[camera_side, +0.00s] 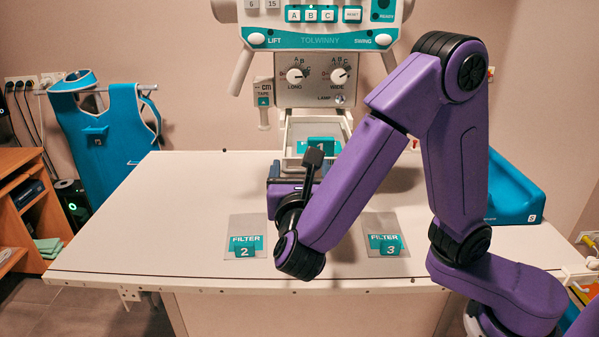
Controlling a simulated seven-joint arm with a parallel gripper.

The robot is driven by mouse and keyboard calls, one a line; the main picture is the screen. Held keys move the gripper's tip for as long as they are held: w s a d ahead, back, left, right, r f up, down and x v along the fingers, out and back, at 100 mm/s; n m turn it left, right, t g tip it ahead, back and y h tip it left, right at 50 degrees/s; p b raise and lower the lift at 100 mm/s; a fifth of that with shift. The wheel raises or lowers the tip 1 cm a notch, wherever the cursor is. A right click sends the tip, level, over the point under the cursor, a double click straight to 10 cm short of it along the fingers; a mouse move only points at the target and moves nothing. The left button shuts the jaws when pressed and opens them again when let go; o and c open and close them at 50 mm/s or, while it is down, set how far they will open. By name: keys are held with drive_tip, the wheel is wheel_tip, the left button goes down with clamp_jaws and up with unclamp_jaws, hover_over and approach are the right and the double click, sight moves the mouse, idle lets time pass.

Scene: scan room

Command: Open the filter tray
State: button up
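The filter tray (291,139) is the pale, open-topped frame under the knob panel of the overhead unit. It juts toward the camera, and a plate with a teal tab marked 1 (322,145) shows inside it. My gripper (288,168) is at the tray's front edge, low and slightly left of its middle. My wrist and a dark upright part cover some of the tray front. My fingertips are hidden, so I cannot tell whether they touch the tray or are open or shut.
Filter plate 2 (246,224) and filter plate 3 (383,223) lie on the white table (150,235), either side of my forearm. A blue wedge-shaped thing (515,195) is at the right. A tape (264,103) hangs left of the knob panel. The table's left side is clear.

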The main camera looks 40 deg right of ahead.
drive_tip(key=shift+a, duration=0.15)
drive_tip(key=v, duration=1.7)
drive_tip(key=shift+s, duration=0.2)
drive_tip(key=shift+r, duration=0.1)
drive_tip(key=s+d+f+m+g+y, duration=0.1)
drive_tip(key=d+f+m+g+y, duration=0.35)
drive_tip(key=d, duration=0.55)
drive_tip(key=s+d+f+m+g+y, duration=0.1)
drive_tip(key=d+f+m+g+y, duration=0.35)
drive_tip(key=d, duration=0.45)
drive_tip(key=s+d+f+m+g+y, duration=0.2)
drive_tip(key=s+m+g+y, duration=0.1)
drive_tip(key=s, duration=0.4)
drive_tip(key=shift+m+y, duration=0.7)
drive_tip(key=shift+m, duration=0.4)
